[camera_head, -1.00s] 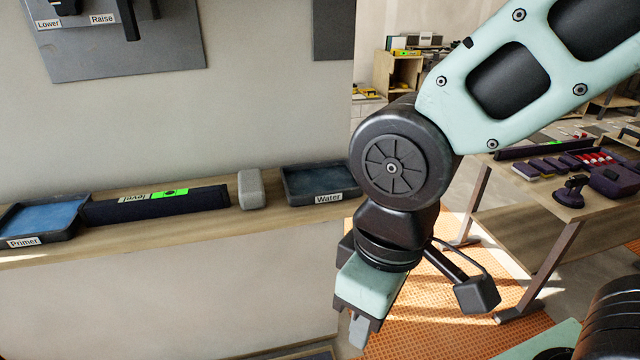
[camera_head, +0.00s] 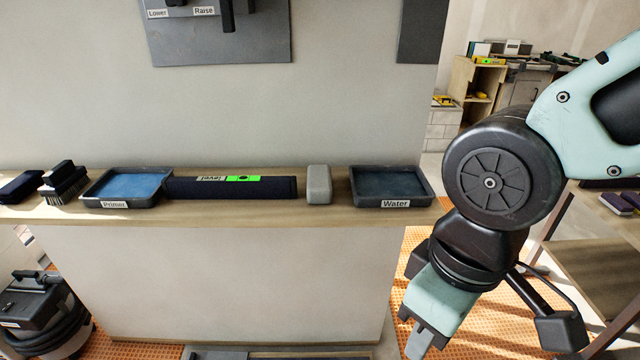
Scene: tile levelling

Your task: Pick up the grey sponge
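The grey sponge (camera_head: 319,184) is a small pale block with rounded edges. It stands on the wooden shelf (camera_head: 250,212), between the dark level and the water tray. My gripper (camera_head: 420,342) hangs at the lower right, pointing down, in front of and to the right of the shelf. It is well apart from the sponge. Its fingers are small and seen from the side, so I cannot tell whether they are open or shut.
The water tray (camera_head: 392,203) is just right of the sponge and the level (camera_head: 231,188) just left. The primer tray (camera_head: 126,203) and a brush (camera_head: 64,185) stand farther left. A panel (camera_head: 220,50) is on the wall above. A vacuum (camera_head: 40,312) stands at lower left.

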